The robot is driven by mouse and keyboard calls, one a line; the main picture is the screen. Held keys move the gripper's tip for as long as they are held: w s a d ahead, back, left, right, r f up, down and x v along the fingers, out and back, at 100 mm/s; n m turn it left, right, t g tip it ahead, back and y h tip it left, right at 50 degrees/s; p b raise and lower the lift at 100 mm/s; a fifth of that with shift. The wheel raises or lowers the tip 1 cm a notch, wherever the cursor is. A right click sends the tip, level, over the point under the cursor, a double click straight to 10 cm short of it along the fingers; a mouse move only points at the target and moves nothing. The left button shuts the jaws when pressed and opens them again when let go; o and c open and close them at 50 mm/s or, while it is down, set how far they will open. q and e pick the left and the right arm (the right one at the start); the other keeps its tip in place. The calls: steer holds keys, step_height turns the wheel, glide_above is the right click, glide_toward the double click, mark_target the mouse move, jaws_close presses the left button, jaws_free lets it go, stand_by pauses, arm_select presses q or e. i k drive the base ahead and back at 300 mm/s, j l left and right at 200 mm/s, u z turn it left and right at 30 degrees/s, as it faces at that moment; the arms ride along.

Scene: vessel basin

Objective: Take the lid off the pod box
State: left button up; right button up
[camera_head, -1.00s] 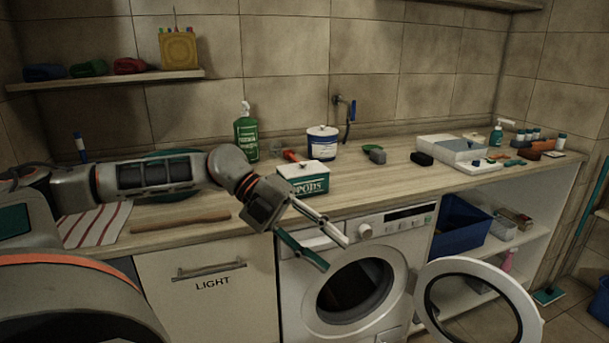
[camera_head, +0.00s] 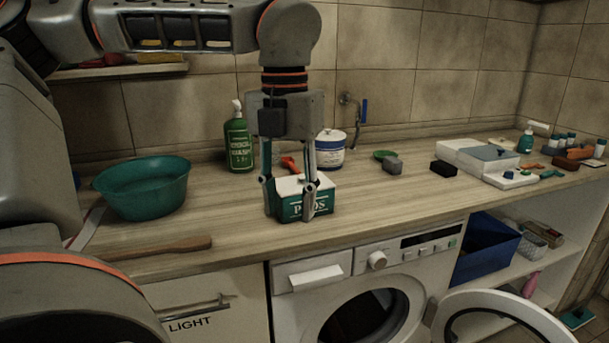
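The pod box (camera_head: 297,207) is green with white lettering that reads "PODS", partly covered by my gripper. It stands on the wooden counter, and its white lid (camera_head: 288,186) is on top. My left gripper (camera_head: 289,203) points straight down over the box, with its fingers spread wide. One finger is at the box's left end and the other passes in front of its right part. I cannot tell whether either finger touches the box or lid. My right gripper is not in view.
A green bowl (camera_head: 146,189) and a wooden stick (camera_head: 161,247) are at the left. Behind the box stand a green bottle (camera_head: 239,145) and a white-and-blue tub (camera_head: 331,151). The washing machine's door (camera_head: 500,310) hangs open below.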

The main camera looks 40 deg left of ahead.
mark_target(289, 185)
steer(key=i+j, duration=0.75)
steer(key=j, duration=0.2)
